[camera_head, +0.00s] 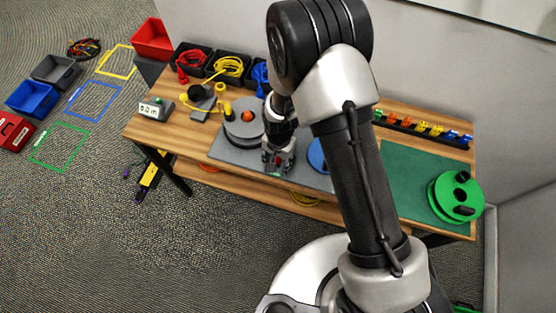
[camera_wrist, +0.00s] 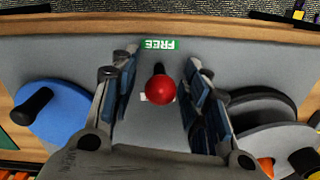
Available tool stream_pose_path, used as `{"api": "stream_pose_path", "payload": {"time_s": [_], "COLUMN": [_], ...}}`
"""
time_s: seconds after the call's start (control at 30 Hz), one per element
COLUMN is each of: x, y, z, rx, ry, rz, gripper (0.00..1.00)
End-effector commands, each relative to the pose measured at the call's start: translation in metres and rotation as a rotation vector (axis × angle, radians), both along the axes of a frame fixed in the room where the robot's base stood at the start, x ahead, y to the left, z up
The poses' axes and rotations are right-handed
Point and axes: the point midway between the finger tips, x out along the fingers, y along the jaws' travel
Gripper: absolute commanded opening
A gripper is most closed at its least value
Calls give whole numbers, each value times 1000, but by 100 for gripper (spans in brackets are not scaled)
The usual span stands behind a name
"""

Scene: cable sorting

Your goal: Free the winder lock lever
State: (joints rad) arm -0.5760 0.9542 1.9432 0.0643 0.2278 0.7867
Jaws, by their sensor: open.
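The lock lever (camera_wrist: 161,90) has a red ball knob and a short black stem, and shows in the wrist view on a grey plate (camera_wrist: 60,55). A green FREE label (camera_wrist: 160,45) lies beyond its stem, upside down in the picture. A white label is partly hidden by the knob. My gripper (camera_wrist: 160,66) is open, one finger on each side of the knob, with a visible gap at both sides. In the head view my gripper (camera_head: 278,161) is low over the grey mat and mostly hides the lever. The grey winder disc (camera_head: 236,130) stands just left of it.
A blue disc (camera_head: 316,153) is close on the gripper's right. A green reel (camera_head: 447,203) is at the bench's right end. Bins of red (camera_head: 190,60) and yellow cable (camera_head: 228,66) line the back. A small box with a display (camera_head: 153,108) is at the left end.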

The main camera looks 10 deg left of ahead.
Motion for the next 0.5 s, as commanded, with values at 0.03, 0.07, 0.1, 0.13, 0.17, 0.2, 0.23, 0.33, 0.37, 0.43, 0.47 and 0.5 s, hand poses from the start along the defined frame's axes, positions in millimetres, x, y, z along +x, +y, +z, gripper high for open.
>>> {"api": "stream_pose_path", "payload": {"time_s": [0.03, 0.07, 0.1, 0.13, 0.17, 0.2, 0.23, 0.33, 0.37, 0.43, 0.47, 0.5], "x": [0, 0, 0, 0, 0, 0, 0, 0, 0, 0, 0, 0], "y": [0, 0, 0, 0, 0, 0, 0, 0, 0, 0, 0, 0], "z": [0, 0, 0, 0, 0, 0, 0, 0, 0, 0, 0, 0], "rx": [0, 0, 0, 0, 0, 0, 0, 0, 0, 0, 0, 0], "ry": [0, 0, 0, 0, 0, 0, 0, 0, 0, 0, 0, 0], "rz": [0, 0, 0, 0, 0, 0, 0, 0, 0, 0, 0, 0], "gripper": [41, 39, 36, 34, 32, 30, 28, 21, 19, 14, 12, 10]}}
